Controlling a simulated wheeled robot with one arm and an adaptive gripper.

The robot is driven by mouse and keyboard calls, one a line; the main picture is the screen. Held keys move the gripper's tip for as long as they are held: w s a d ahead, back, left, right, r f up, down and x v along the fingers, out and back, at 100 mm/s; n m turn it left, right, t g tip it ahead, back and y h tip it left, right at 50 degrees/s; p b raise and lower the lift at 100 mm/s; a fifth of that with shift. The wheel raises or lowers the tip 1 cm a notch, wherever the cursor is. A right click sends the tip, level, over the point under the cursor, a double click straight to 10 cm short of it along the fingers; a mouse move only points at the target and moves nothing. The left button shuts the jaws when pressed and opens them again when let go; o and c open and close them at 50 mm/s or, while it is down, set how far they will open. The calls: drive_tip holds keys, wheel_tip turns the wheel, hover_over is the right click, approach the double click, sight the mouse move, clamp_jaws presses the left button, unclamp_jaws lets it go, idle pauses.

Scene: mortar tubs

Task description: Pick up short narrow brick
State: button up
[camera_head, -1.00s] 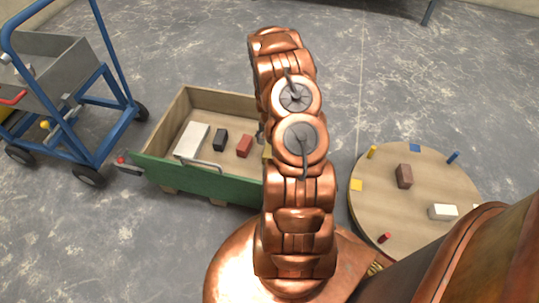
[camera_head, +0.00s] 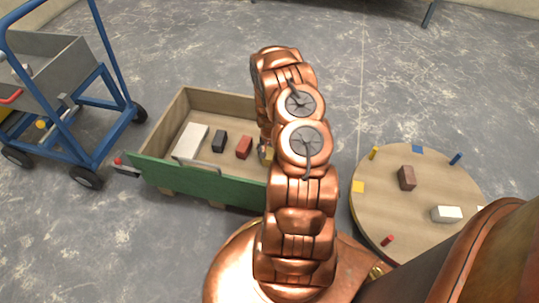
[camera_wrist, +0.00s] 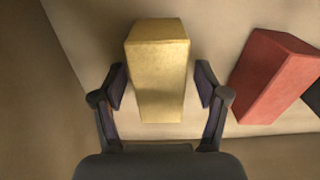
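A yellow brick (camera_wrist: 158,75) stands between the two fingers of my gripper (camera_wrist: 160,88) in the wrist view. The fingers are open, one on each side, with a narrow gap visible on each side of the brick. In the head view my arm hides most of the yellow brick and most of the gripper, over the right part of the wooden cart bed. A red brick (camera_wrist: 277,77) lies to the right of the gripper in the wrist view; it also shows in the head view (camera_head: 244,147). A black brick (camera_head: 219,140) lies left of the red one.
The cart has wooden walls and a green front panel (camera_head: 190,181). A large pale block (camera_head: 190,143) lies at its left. A round table (camera_head: 400,225) at the right holds a brown brick (camera_head: 407,178), a white brick (camera_head: 446,214) and small coloured pegs. A blue trolley (camera_head: 108,90) stands left.

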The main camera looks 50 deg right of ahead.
clamp_jaws()
idle(0.4)
drive_tip(key=shift+r, duration=0.1)
